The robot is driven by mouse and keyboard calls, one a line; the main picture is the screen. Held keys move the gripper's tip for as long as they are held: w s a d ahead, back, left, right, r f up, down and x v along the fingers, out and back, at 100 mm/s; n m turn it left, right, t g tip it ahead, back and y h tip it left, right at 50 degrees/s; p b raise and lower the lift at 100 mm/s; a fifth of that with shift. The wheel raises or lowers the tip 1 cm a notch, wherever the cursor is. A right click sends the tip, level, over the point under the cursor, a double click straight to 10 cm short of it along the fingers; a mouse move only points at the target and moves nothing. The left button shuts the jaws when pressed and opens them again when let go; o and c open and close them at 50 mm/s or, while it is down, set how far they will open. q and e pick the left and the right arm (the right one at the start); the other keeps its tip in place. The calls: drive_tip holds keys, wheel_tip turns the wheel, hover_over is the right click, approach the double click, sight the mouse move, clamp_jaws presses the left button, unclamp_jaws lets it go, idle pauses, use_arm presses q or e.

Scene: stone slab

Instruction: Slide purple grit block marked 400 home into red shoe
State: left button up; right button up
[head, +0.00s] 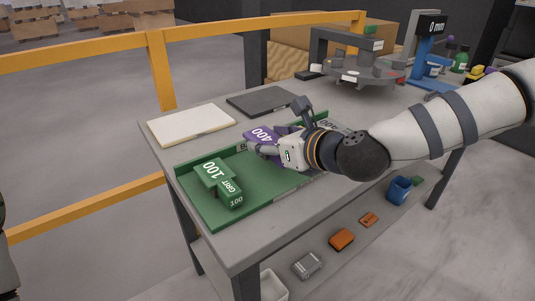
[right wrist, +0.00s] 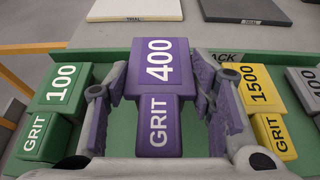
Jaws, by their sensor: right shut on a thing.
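The purple grit block marked 400 (head: 262,133) is in the middle of the head view, at the green rack (head: 187,200). It fills the centre of the right wrist view (right wrist: 160,70), with its narrower GRIT end toward me. My right gripper (head: 281,134) is shut on it, with one finger along each side. I cannot tell whether the block still touches the rack. I cannot make out a red shoe in either view. My left gripper is not in view.
A green 100 block (head: 214,172) sits left of the purple one and a yellow 1500 block (right wrist: 262,90) right of it. A pale slab (head: 190,125) and a dark slab (head: 262,100) lie behind. A round fixture (head: 355,75) stands at the far end.

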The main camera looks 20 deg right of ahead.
sight(267, 156)
drive_tip(key=f, duration=0.3)
drive_tip(key=shift+w+a+f, duration=0.1)
drive_tip(key=shift+w+a, duration=0.15)
drive_tip(key=shift+a, duration=0.1)
drive_tip(key=shift+f, duration=0.4)
drive_tip(key=o, duration=1.4)
drive_tip(key=shift+r, duration=0.1)
